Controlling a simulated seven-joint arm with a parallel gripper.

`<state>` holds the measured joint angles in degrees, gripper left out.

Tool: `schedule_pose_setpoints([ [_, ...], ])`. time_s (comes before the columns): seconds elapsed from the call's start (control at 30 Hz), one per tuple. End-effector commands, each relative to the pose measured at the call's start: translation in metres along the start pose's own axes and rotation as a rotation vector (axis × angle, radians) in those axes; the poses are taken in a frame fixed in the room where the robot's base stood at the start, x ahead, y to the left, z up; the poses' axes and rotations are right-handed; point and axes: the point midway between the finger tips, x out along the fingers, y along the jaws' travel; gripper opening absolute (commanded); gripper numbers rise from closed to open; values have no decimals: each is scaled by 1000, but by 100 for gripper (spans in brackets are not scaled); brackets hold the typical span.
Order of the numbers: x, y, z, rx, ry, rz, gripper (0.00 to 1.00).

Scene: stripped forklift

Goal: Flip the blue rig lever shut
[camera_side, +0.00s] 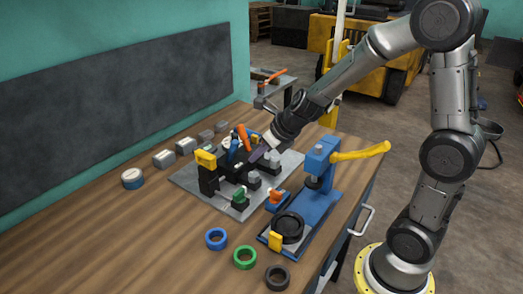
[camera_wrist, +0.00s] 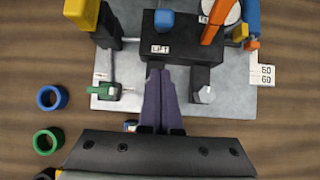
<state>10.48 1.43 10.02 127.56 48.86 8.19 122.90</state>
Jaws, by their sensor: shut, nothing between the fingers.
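The test rig is a grey plate (camera_side: 187,179) with black blocks on the bench. Its blue lever (camera_side: 233,150) stands up steeply in the side view, beside an orange lever (camera_side: 244,138). From above, in the wrist view, the blue lever (camera_wrist: 164,20) shows as a short block on the black housing, behind a small white label (camera_wrist: 161,49). My gripper (camera_side: 259,154) is over the rig, right of the blue lever. In the wrist view its fingers (camera_wrist: 165,72) are together and empty, with a visible gap to the blue lever. Its height above the housing is unclear.
A blue press (camera_side: 318,165) with a yellow arm is at right. Blue (camera_side: 215,238), green and black rings lie in front. The bench's left front is clear.

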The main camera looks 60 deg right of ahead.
Motion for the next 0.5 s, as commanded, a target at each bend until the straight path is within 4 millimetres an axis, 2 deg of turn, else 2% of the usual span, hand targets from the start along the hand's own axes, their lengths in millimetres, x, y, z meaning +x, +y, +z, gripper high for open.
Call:
schedule_pose_setpoints([
  [0.5,10,0,34,0,-2,1,0],
])
